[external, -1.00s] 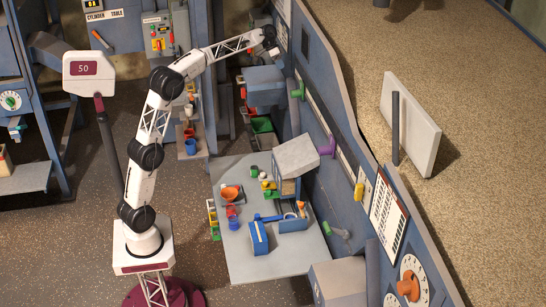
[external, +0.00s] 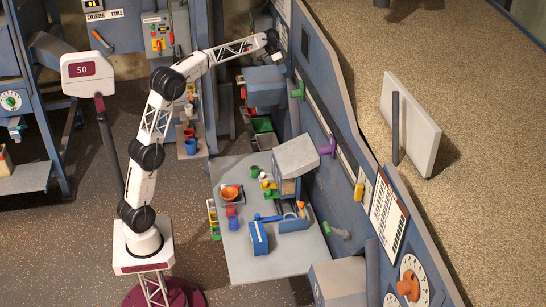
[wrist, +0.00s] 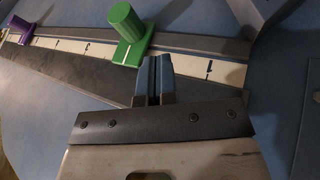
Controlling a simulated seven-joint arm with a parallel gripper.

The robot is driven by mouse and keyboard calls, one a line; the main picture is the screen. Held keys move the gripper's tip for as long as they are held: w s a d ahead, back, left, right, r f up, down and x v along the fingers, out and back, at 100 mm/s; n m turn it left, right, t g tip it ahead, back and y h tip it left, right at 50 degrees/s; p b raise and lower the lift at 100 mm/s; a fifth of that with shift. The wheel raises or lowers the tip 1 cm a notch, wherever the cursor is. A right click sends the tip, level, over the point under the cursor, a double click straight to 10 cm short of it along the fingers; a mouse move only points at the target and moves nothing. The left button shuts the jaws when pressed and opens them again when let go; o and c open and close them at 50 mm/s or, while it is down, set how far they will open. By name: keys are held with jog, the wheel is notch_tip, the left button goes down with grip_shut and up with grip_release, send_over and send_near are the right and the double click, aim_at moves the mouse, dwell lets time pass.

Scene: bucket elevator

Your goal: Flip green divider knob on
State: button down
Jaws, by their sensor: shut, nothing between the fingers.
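The green divider knob (external: 297,90) stands out from a slotted rail on the blue sloping panel. In the wrist view the green knob (wrist: 127,32) is a cylinder on a flat green base over a white scale strip. My gripper (wrist: 154,64) is shut and empty, with its fingers just to the right of the knob's base in the picture. I cannot tell whether they touch it. In the external view my gripper (external: 277,57) is at the panel's upper end, above the knob.
A purple knob (external: 327,147) and a yellow knob (external: 359,191) sit farther along the panel. Another green knob (external: 337,232) is lower down. A blue housing (external: 264,84) stands left of the green divider knob. A grey table (external: 260,265) holds small coloured parts.

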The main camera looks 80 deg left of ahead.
jog(key=w+d+f, duration=0.2)
jog(key=d+f, duration=0.4)
jog(key=d, duration=0.1)
jog(key=shift+w+f, duration=0.2)
jog(key=shift+f, duration=0.15)
dwell(0.4)
jog(key=d, duration=2.3)
jog(key=shift+a, duration=0.1)
jog(key=s+a+r, duration=0.3)
jog(key=a+r, duration=0.5)
jog(key=r, duration=0.1)
jog(key=shift+s+a, duration=0.15)
jog(key=shift+s, duration=0.1)
